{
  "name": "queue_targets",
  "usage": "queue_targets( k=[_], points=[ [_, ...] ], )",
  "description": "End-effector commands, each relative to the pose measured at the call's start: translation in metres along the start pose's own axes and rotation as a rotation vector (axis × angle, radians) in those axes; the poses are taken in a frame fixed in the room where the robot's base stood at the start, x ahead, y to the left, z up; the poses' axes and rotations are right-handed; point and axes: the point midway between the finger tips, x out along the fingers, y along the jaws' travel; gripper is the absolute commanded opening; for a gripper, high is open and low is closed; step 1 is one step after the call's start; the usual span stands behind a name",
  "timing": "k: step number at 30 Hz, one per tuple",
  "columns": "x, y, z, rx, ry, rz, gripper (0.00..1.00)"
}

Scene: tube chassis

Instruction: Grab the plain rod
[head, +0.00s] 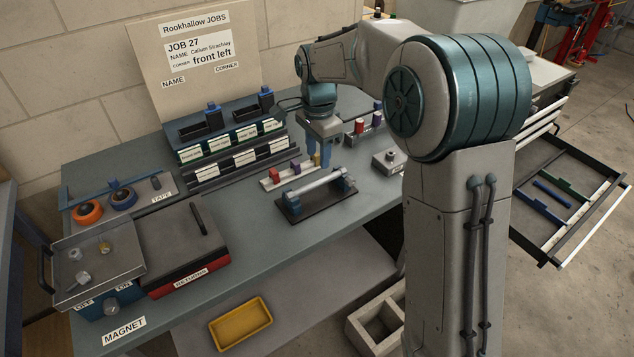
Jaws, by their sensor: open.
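A plain silver-grey rod (318,185) lies level across two blue supports on a dark base plate (322,207), near the front edge of the bench. My gripper (319,160) points down with its two blue fingers apart, just behind the rod in the picture. It appears empty.
A pale strip (268,184) with red and purple blocks lies behind the rod. Labelled racks (232,160) stand at the back. A grey box (388,162) sits to the right, a red returns box (185,245) to the left. An open drawer (572,190) juts out at right.

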Motion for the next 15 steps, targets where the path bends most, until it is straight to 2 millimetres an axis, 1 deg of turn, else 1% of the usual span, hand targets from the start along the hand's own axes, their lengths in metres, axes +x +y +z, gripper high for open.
queue_targets(
  k=[1,3,10,15],
  points=[
    [0.009,0.001,0.000,0.000,-0.001,0.003,0.41],
    [0.018,0.000,0.000,0.000,0.000,0.002,0.41],
    [0.034,0.001,0.000,-0.001,0.000,0.002,0.41],
    [0.059,0.003,0.001,-0.001,-0.002,0.003,0.41]
  ],
)
